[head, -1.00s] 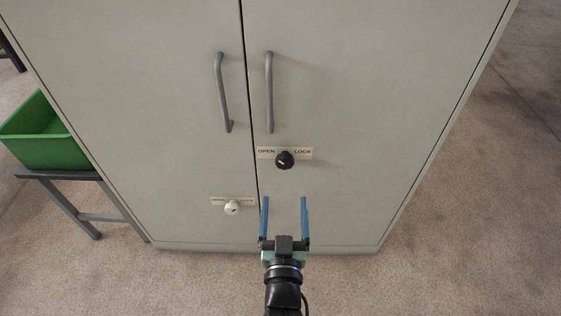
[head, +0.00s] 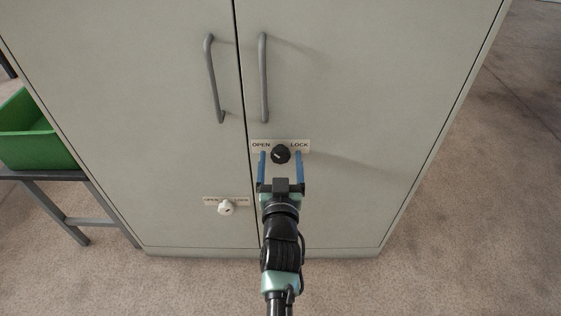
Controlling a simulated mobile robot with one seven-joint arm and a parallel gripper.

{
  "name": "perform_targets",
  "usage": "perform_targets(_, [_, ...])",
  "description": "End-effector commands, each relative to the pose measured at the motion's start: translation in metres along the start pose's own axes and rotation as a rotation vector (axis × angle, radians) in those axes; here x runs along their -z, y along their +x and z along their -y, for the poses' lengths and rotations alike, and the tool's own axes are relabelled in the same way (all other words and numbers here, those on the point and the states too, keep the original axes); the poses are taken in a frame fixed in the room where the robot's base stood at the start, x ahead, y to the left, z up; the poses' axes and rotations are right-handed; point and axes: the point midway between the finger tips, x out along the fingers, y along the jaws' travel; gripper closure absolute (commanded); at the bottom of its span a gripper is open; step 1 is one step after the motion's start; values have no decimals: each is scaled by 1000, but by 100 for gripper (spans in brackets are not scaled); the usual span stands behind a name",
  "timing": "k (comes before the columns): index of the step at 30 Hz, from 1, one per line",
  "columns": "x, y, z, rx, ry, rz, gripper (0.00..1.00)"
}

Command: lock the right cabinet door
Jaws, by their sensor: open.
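The right cabinet door (head: 350,120) is closed, with a grey vertical handle (head: 263,78) near its left edge. Below the handle is a black knob (head: 280,154) under a label plate (head: 301,145) reading OPEN on the left and LOCK on the right. A light mark on the knob slants toward the upper left, the OPEN side. My gripper (head: 280,158) is open. Its two blue fingers show one on each side of the knob; I cannot tell whether they touch it.
The left door (head: 140,110) is closed, with its own handle (head: 213,78) and a white knob (head: 226,207) under a label plate, low near the seam. A green bin (head: 35,138) stands on a small table (head: 75,203) at the left. The floor at right is clear.

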Motion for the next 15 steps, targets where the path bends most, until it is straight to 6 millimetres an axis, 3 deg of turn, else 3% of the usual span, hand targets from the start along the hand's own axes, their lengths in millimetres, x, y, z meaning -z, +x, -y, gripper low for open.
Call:
perform_targets(3, [0,0,0,0,0,0,18])
perform_targets(15, [0,0,0,0,0,-1,90])
